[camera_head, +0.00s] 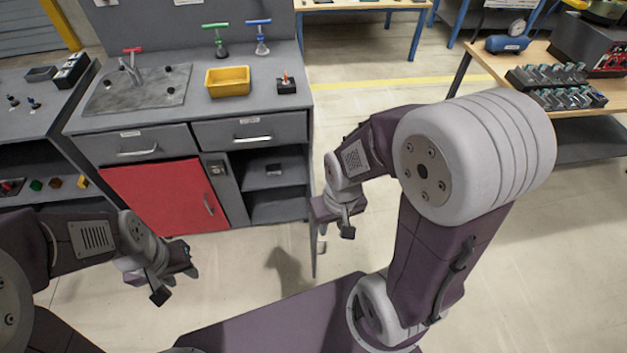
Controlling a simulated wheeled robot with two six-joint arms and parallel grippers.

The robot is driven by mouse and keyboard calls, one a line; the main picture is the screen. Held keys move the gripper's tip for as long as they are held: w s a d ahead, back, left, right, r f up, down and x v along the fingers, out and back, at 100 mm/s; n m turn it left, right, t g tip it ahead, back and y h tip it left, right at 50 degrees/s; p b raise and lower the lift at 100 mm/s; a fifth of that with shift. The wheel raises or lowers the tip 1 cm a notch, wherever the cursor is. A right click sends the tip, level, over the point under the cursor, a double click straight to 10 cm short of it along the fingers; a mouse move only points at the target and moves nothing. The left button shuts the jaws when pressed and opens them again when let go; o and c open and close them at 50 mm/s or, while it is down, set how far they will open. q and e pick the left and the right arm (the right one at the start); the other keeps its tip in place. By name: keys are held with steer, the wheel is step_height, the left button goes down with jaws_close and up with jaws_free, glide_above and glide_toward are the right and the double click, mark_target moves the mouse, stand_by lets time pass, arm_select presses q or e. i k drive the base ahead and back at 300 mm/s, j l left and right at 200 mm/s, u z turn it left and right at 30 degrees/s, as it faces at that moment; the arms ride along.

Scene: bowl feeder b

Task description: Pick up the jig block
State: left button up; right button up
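A small dark block with an orange-tipped pin (286,86) stands on the grey bench top, right of the yellow bin. A small dark block (274,169) lies on the open shelf below the right drawer. I cannot tell for certain which of these is the jig block. My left gripper (175,284) hangs in front of the red cabinet door, apart from the bench; its fingers look spread and empty. My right gripper (334,239) hangs low beside the bench's right end, its fingers seemingly apart with nothing seen between them. Both are well away from either block.
The grey bench (300,112) carries a yellow bin (228,81), a metal plate (112,92) and green and blue T-handled tools. Below are two drawers and a red door (160,197). A wooden table (490,60) with racked parts stands right. Floor before the bench is clear.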

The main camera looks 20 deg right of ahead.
mark_target(272, 170)
steer(key=k+l, duration=0.1)
steer(key=l, duration=0.6)
steer(key=l+u, duration=0.1)
steer(key=l, duration=0.6)
steer(key=i+j+z, duration=0.1)
steer(key=j, duration=0.45)
steer(key=i+j+z, duration=0.1)
steer(key=i+j, duration=0.15)
steer(key=i+j+z, duration=0.1)
steer(key=j, duration=0.35)
steer(key=i+j+z, duration=0.1)
steer(key=i+j, duration=0.4)
steer(key=j, duration=0.3)
steer(key=i+j+z, duration=0.15)
steer(key=j, duration=0.25)
